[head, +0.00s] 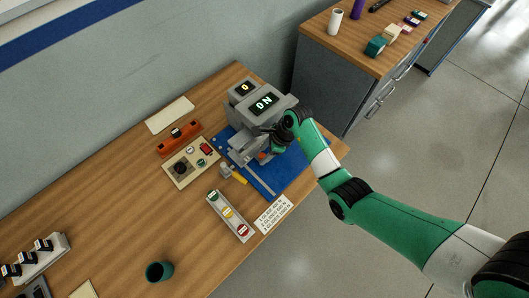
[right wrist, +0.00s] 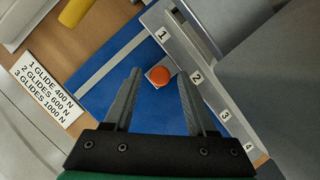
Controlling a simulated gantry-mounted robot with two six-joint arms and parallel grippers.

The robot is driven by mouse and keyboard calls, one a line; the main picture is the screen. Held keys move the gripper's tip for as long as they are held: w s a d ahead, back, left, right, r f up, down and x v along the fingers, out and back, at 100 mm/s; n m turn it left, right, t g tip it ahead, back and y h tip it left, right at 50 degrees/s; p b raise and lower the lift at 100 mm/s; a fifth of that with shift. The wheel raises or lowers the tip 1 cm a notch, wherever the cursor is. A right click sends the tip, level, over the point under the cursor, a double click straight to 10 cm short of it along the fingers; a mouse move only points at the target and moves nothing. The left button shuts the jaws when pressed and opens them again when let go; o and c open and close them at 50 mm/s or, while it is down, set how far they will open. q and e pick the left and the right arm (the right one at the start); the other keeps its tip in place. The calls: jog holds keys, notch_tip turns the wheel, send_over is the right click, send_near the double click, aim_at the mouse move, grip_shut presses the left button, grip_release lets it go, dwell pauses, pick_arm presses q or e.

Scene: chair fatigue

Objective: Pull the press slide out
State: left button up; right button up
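The grey press (head: 258,113) stands on a blue mat (head: 274,178) and its front display reads "ON". An orange round knob (right wrist: 159,76) on a small pale base shows in the right wrist view, beside a grey rail (right wrist: 209,92) numbered 1 to 4. I take the knob to be the slide's handle. My right gripper (right wrist: 159,84) is open, with a finger on either side of the knob in the picture and gaps to both. I cannot tell its depth. In the head view my right gripper (head: 268,147) is at the press's front, partly hiding it. My left gripper is not in view.
A label card (head: 272,215) lists glides and newton values. Near it are a tray with green, yellow and red pieces (head: 229,215) and a yellow-handled tool (head: 233,175). A control box (head: 188,165) and an orange holder (head: 179,139) stand left; a teal cup (head: 159,271) stands at the front.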

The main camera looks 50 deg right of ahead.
grip_shut()
dwell(1.2)
